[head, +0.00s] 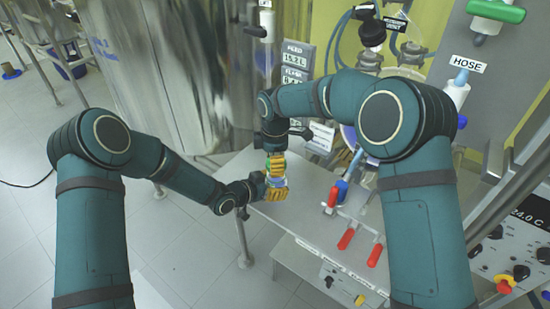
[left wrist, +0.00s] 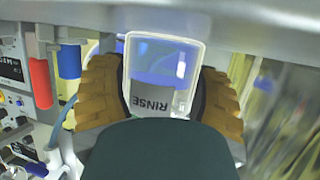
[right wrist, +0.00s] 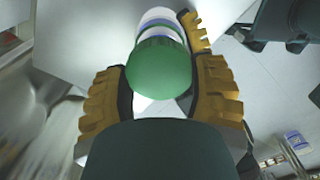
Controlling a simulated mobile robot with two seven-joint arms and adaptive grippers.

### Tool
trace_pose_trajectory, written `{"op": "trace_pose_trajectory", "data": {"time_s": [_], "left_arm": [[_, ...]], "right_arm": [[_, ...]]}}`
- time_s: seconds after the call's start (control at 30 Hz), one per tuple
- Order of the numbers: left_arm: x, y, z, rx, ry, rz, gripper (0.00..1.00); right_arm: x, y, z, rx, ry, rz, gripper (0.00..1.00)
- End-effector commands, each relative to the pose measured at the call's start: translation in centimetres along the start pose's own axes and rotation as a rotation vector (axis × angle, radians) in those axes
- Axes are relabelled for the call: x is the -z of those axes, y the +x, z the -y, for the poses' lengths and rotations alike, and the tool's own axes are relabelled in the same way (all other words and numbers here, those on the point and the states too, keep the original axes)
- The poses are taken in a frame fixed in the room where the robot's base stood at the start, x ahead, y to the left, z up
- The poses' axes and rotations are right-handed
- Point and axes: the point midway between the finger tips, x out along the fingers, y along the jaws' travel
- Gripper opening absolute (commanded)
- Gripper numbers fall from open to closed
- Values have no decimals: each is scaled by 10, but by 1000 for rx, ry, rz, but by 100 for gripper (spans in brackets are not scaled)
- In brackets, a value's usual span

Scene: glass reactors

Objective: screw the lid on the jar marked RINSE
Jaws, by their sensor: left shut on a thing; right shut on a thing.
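The jar (left wrist: 165,52) is clear-walled with blue inside and a grey RINSE label (left wrist: 152,103). My left gripper (head: 277,192) is shut on the jar; its ribbed yellow fingers press on both sides in the left wrist view. My right gripper (head: 275,160) is directly above, shut on the round green lid (right wrist: 160,68). In the right wrist view the lid sits between the fingers, with the white and blue jar in line beyond it. The lid covers the jar's mouth, so I cannot tell whether the thread is engaged.
The grey bench top (head: 305,190) lies below both grippers. A rack of red-handled valves (head: 347,238) and a blue-handled one stand to the right. A large steel vessel (head: 185,70) rises behind on the left. A control box (head: 515,255) is at far right.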

Motion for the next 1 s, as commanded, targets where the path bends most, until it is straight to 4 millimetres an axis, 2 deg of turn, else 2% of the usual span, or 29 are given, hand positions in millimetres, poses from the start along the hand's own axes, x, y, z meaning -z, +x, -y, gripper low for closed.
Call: {"op": "trace_pose_trajectory", "data": {"time_s": [0.47,0.8,1.0], "left_arm": [[1,0,0,0,1,-1,22],[1,0,0,0,1,-1,22],[1,0,0,0,1,-1,22]], "right_arm": [[0,0,0,0,1,0,47],[0,16,0,0,2,0,47],[0,17,0,-1,2,0,47]]}}
